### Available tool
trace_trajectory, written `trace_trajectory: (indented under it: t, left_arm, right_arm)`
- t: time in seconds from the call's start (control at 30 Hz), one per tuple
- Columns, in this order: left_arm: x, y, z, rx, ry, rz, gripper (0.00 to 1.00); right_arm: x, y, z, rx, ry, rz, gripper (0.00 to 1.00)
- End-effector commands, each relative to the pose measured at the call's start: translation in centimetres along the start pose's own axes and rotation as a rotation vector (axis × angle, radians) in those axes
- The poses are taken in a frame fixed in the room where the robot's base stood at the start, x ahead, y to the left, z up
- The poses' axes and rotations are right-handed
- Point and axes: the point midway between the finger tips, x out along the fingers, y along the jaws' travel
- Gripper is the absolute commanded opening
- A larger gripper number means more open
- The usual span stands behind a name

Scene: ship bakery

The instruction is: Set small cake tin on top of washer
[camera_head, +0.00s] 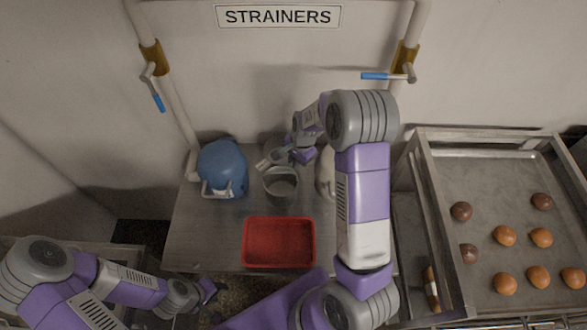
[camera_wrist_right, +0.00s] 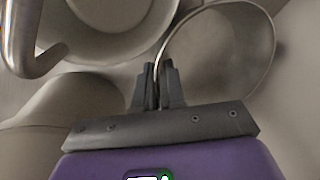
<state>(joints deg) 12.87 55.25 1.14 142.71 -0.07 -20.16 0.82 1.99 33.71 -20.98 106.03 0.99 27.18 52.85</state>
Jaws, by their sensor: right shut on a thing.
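My right gripper (camera_head: 277,158) is over the back of the metal table, beside a round metal pot (camera_head: 281,188). In the right wrist view my right gripper (camera_wrist_right: 158,88) is shut on the thin rim of a small round metal tin (camera_wrist_right: 232,45), which extends to the right of the fingers. The tin is tilted and its inside shows. In the head view it is largely hidden by the gripper. I cannot tell for sure which thing is the washer. My left gripper (camera_head: 207,290) is low, in front of the table; its jaws are too small to read.
A red tray (camera_head: 279,265) lies at the table's front. A blue container (camera_head: 222,168) stands at the left, and a pale rounded vessel (camera_head: 324,175) is partly behind my right arm. A rack with a bun tray (camera_head: 487,180) stands right. The table's left front is clear.

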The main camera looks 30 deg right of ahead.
Motion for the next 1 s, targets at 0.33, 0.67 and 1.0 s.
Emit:
trace_trajectory:
  t: [0.33, 0.67, 1.0]
  left_arm:
    - [0.2, -0.1, 0.0, 0.000, 0.000, 0.000, 0.40]
    - [0.4, -0.2, 0.0, 0.000, 0.000, 0.000, 0.40]
    - [0.4, -0.2, 0.0, 0.000, 0.000, 0.000, 0.40]
  right_arm:
    - [3.4, 0.7, -0.1, -0.001, 0.000, -0.001, 0.00]
    - [3.6, 0.7, -0.1, -0.001, 0.000, 0.001, 0.19]
    - [3.6, 0.7, -0.1, -0.001, 0.000, 0.000, 0.35]
